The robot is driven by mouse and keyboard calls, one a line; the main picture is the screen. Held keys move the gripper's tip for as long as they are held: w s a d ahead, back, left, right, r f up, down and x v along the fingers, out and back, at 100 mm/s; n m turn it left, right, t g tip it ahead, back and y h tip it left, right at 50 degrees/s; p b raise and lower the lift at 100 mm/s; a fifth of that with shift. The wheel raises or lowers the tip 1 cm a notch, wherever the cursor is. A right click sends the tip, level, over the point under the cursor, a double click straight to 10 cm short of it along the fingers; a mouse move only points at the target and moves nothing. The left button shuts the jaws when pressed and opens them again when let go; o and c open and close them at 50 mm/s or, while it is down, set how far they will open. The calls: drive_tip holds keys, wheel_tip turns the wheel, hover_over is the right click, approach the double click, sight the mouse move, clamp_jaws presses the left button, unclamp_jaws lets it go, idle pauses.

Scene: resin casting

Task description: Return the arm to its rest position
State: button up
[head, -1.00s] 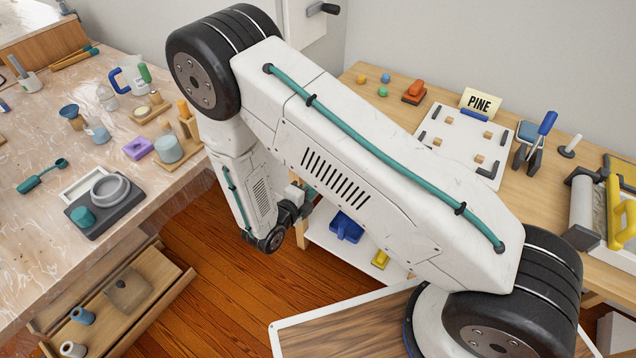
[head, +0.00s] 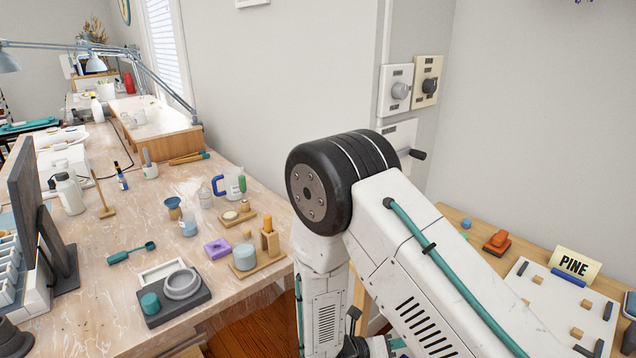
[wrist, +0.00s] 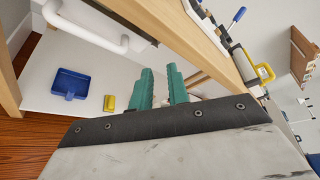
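My arm is folded, with its large black joint (head: 340,180) high in the middle of the head view and the white forearm (head: 322,310) hanging down from it. In the wrist view my gripper (wrist: 161,72) shows two teal fingers standing apart with nothing between them. It is open and empty, beside the wooden frame of a bench. In the head view the gripper is mostly cut off at the bottom edge.
A resin-covered workbench (head: 110,310) with cups, a mould and tools lies left. Wall switches (head: 398,90) are behind my arm. The wrist view shows a white shelf (wrist: 45,98) with a blue tray (wrist: 70,84) and yellow block (wrist: 109,103).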

drive_tip(key=s+d+r+m+g+y, duration=0.1)
drive_tip(key=s+d+r+m+y, duration=0.1)
drive_tip(key=s+r+m+y, duration=0.2)
drive_tip(key=s+d+r+m+g+y, duration=0.1)
drive_tip(key=s+r+m+y, duration=0.4)
drive_tip(key=s+r+m, duration=0.5)
drive_tip(key=s+d+r+m+g+y, duration=0.1)
drive_tip(key=s+d+r+m+y, duration=0.3)
drive_tip(key=r+m, duration=1.5)
drive_tip(key=s+r+y, duration=0.1)
drive_tip(key=s+r, duration=0.1)
drive_tip(key=s, duration=0.1)
drive_tip(key=shift+s+r+g, duration=0.3)
drive_tip(key=shift+r, duration=0.05)
